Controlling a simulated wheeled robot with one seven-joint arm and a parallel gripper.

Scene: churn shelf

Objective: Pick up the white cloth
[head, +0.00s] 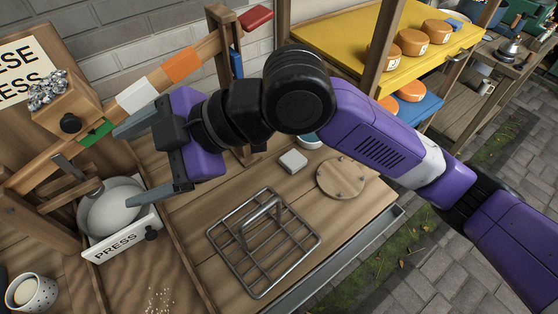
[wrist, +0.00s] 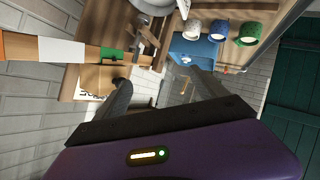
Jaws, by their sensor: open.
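In the wrist view, a white rounded bundle (wrist: 192,28), which looks like the white cloth, sits at the left of a row with a blue bundle (wrist: 219,32) and a green bundle (wrist: 249,34). They are small there, and I cannot be sure that they are cloth. I cannot make out this row in the head view. My gripper (head: 122,167) is open and empty, with its fingers spread above and beside the press at the left. In the wrist view, the gripper (wrist: 160,78) is well apart from the white bundle, which lies beyond the fingertips.
A wooden beam with coloured bands (head: 180,65) runs close beside my gripper. Below are the press bowl (head: 112,206) and its PRESS sign (head: 117,247). A wire rack (head: 265,240), small white block (head: 292,161) and round wooden board (head: 341,178) lie on the counter.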

